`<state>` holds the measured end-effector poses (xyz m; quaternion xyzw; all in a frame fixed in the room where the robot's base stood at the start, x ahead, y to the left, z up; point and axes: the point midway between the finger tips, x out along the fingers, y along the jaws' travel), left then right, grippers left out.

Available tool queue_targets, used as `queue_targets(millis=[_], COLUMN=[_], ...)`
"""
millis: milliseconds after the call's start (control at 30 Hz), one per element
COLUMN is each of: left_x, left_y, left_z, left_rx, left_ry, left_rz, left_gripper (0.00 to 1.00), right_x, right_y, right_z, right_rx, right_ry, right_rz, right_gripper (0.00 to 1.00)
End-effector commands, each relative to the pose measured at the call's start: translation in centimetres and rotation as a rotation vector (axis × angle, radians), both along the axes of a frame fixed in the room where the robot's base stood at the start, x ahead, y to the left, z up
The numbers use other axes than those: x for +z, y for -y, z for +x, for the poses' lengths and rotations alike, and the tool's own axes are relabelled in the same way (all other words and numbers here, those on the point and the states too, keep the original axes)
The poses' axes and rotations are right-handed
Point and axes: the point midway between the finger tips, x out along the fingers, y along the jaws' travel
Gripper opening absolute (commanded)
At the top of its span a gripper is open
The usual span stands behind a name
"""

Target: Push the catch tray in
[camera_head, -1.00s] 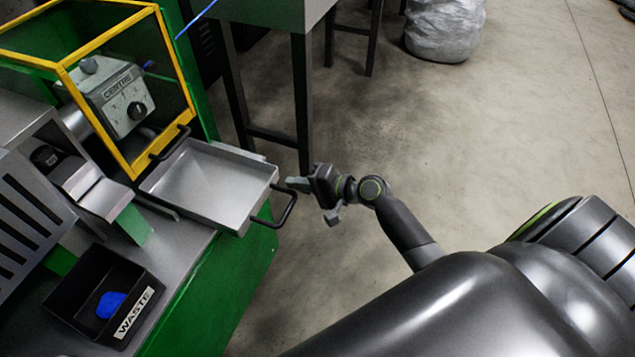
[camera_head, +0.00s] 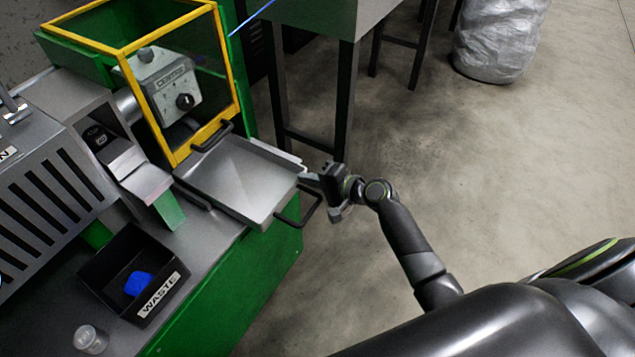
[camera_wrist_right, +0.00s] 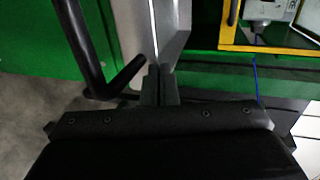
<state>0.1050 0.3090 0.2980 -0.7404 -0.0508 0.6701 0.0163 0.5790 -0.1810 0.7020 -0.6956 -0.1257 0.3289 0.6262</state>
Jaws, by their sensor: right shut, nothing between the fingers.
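The catch tray (camera_head: 235,180) is a shallow grey metal tray, sticking out from the green machine below the yellow-framed guard. A black bar handle (camera_head: 312,208) is on its outer side. My right gripper (camera_head: 309,180) is shut and empty at the tray's outer edge, just beyond the handle. In the right wrist view its fingertips (camera_wrist_right: 160,78) are together at the tray's grey metal (camera_wrist_right: 165,30), with the black handle (camera_wrist_right: 85,50) to their left. I cannot tell whether they touch. My left gripper is not in view.
A black WASTE bin (camera_head: 165,295) with a blue piece in it stands on the bench, near a small clear jar (camera_head: 88,338). The yellow-framed guard (camera_head: 178,140) with its own handle is behind the tray. A dark-legged table (camera_head: 345,100) stands beyond.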

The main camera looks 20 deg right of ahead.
Motion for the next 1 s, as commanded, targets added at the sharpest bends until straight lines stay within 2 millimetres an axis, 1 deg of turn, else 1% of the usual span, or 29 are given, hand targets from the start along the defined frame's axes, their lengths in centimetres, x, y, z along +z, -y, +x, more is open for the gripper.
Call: queue_targets(millis=[33, 200, 300, 600, 667, 800, 1000], left_x=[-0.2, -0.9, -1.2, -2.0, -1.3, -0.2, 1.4], left_y=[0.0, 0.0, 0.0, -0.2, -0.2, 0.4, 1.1], left_z=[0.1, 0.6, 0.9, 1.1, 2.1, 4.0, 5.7], left_rx=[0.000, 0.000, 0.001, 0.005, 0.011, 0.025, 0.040], left_ry=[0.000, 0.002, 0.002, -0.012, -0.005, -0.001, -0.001], left_rz=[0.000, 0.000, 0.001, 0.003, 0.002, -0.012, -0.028], left_gripper=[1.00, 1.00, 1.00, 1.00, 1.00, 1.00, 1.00], right_x=[0.1, 0.0, 0.0, -0.1, -0.1, -0.1, 0.0], right_y=[-0.9, -4.1, -5.6, -8.5, -9.0, -10.1, -11.3], right_z=[1.1, 5.1, 7.0, 10.8, 11.5, 12.9, 14.4], right_rx=[0.002, 0.004, 0.002, 0.001, 0.001, 0.002, 0.000], right_ry=[0.005, 0.005, 0.004, 0.004, 0.004, 0.003, 0.003], right_rz=[0.005, 0.005, 0.004, 0.002, 0.003, 0.001, 0.001], right_gripper=[0.00, 0.00, 0.00, 0.00, 0.00, 0.00, 0.00])
